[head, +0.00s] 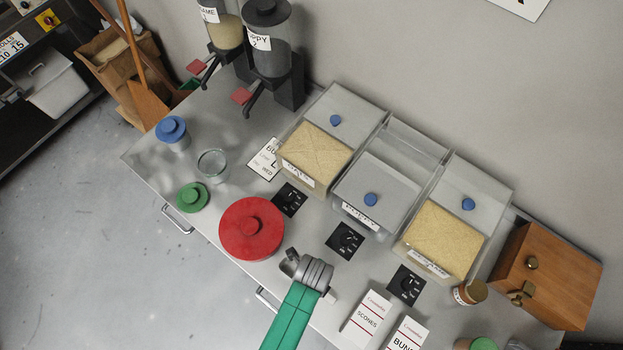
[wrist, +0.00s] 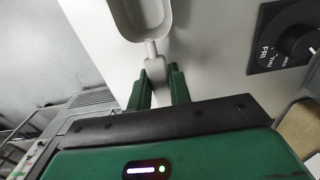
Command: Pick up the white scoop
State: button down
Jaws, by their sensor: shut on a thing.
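The white scoop (wrist: 141,17) is at the top of the wrist view, with its bowl pointing away from me and its thin handle running down towards my jaws. My gripper (wrist: 158,73) has its two green fingers shut on the scoop's handle. The bowl is cut off by the top edge of that view. In the head view my own arm covers the gripper, and I cannot make out the scoop there. I cannot tell whether the scoop touches the counter.
The grey counter (head: 216,237) holds a red lidded tub (head: 251,229) beside my arm. Three clear bins stand behind, the right one (head: 440,238) full of grain. Cartons (head: 368,318) and a wooden box (head: 547,270) stand to the right. A dark dial (head: 345,241) lies near my arm.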

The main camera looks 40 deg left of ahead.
jog(key=shift+r, duration=0.4)
notch_tip(320, 180, up, 2)
jog(key=shift+r, duration=0.15)
jog(key=s+d+r+b, duration=0.1)
jog(key=s+d, duration=0.2)
jog(key=s, duration=1.2)
jog(key=shift+s+r, duration=0.3)
jog(key=shift+s, duration=0.1)
jog(key=shift+w, duration=0.15)
